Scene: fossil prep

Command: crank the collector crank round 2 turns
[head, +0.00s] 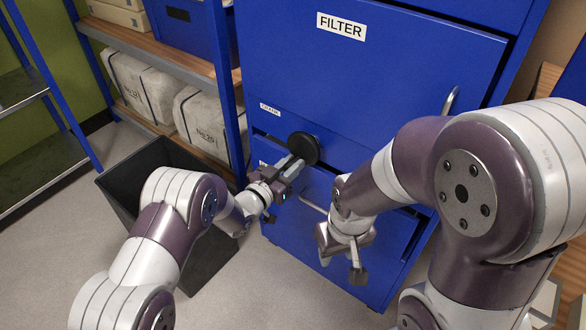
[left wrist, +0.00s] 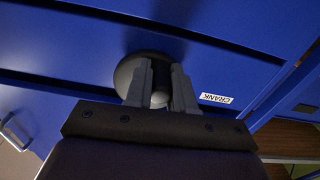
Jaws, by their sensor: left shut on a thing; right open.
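The collector crank shows as a dark round disc (head: 303,147) on the front of the blue cabinet (head: 372,85), near a small CRANK label (head: 270,109). My left gripper (head: 294,163) is at the disc and shut on the crank's knob. In the left wrist view the grey fingers stand on both sides of the pale rounded knob (left wrist: 159,99), with the disc (left wrist: 127,73) behind it. The CRANK label (left wrist: 216,98) is right of the fingers there. My right gripper (head: 340,255) is open and empty, in front of the lower drawers.
A dark open bin (head: 125,187) stands on the floor left of the cabinet, beside my left arm. A shelf with wrapped blocks (head: 205,122) is behind it. A drawer handle (head: 313,205) sits below the crank. The upper panel carries a FILTER label (head: 341,26).

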